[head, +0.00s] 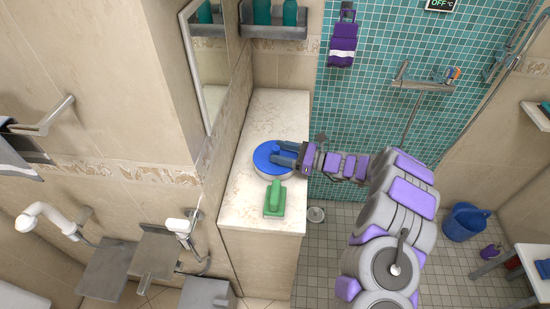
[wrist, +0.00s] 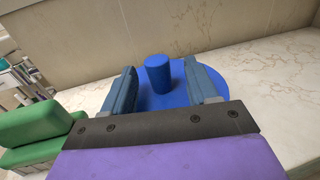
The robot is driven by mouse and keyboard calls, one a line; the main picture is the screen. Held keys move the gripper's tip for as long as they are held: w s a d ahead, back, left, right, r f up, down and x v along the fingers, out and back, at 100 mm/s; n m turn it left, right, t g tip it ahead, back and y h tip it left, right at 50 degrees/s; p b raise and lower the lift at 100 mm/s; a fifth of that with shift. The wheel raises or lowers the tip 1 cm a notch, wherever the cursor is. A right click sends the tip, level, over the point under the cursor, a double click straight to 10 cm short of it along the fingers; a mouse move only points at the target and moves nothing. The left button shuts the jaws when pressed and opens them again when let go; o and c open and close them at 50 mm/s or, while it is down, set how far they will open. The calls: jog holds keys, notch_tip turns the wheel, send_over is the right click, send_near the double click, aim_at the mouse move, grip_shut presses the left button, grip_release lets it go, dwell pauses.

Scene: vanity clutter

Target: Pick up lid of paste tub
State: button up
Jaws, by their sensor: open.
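The paste tub (head: 273,175) is a low, round white tub on the marble counter, with a blue lid (head: 263,155) on top. In the wrist view the lid (wrist: 208,76) is a blue disc with an upright cylindrical knob (wrist: 158,74). My gripper (head: 274,153) is over the lid. In the wrist view my gripper (wrist: 159,84) has its two blue-grey fingers apart, one on each side of the knob. I see gaps between the knob and both fingers. The tub's body is hidden in the wrist view.
A green handled block (head: 274,200) stands on the counter (head: 245,212), in front of the tub. The mirror and wall (head: 218,75) border the counter on the left. A shelf with teal bottles (head: 275,32) hangs above its far end. The counter behind the tub is clear.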

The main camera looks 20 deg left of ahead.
jog(key=shift+d, duration=0.2)
jog(key=c, duration=0.4)
jog(key=shift+a, duration=0.1)
grip_shut()
